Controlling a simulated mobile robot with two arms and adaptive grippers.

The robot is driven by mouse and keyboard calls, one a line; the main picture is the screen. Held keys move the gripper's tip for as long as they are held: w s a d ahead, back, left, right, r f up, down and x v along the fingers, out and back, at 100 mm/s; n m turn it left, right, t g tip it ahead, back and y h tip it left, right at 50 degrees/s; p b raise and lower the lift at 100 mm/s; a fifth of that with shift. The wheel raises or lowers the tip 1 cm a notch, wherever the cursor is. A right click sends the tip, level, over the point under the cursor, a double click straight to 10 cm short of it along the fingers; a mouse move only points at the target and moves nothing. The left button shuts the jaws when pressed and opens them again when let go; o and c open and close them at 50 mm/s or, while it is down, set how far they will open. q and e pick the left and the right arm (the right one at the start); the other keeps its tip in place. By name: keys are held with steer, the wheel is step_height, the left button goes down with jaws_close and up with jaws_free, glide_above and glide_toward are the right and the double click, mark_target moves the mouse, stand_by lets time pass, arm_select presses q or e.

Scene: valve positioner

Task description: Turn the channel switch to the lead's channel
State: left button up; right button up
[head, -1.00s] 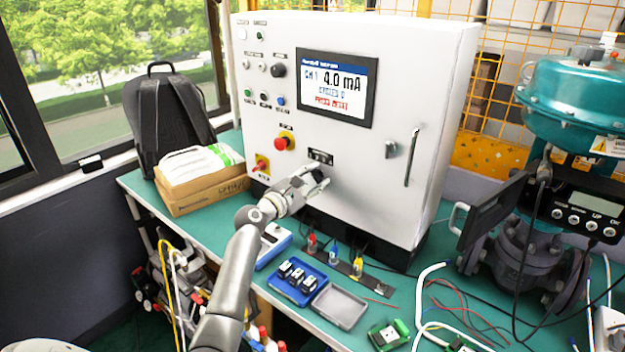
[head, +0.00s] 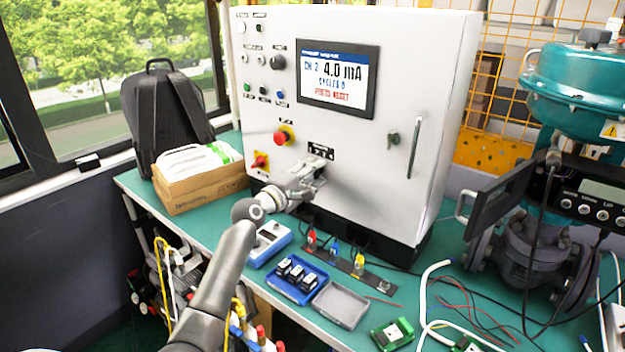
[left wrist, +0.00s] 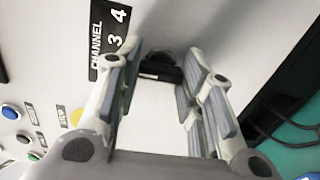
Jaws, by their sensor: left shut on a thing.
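The white cabinet (head: 395,90) carries a display (head: 337,80) that reads CH 2 and 4.0 mA, with a red line below. The channel switch (left wrist: 158,70) is a dark knob on the cabinet's front, beside a black label (left wrist: 108,42) reading CHANNEL, 3 and 4. My left gripper (head: 318,168) is at the switch, its fingers on both sides of the knob and shut on it. In the head view the fingers mostly hide the knob. Red, blue and yellow leads (head: 333,252) stand at a dark strip on the bench. Which channel the lead belongs to, I cannot tell.
A red emergency button (head: 283,136) and a red-yellow rotary switch (head: 260,161) sit left of the gripper. A blue tray (head: 292,290), a grey tray (head: 342,305) and a blue-white meter (head: 270,243) lie on the green bench below. A valve (head: 535,250) stands at the right.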

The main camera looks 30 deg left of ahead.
arm_select(q)
steer(key=m+b, duration=0.2)
steer(key=m, duration=0.3)
steer(key=shift+f+m, duration=0.15)
steer(key=shift+m, duration=0.15)
steer(key=shift+m+b, duration=0.9)
steer(key=shift+m, duration=1.2)
steer(key=o, duration=1)
steer(key=shift+s, duration=0.1)
steer(key=s, duration=0.8)
steer(key=s+a, duration=0.1)
steer(key=s, duration=0.2)
steer(key=shift+s, duration=0.4)
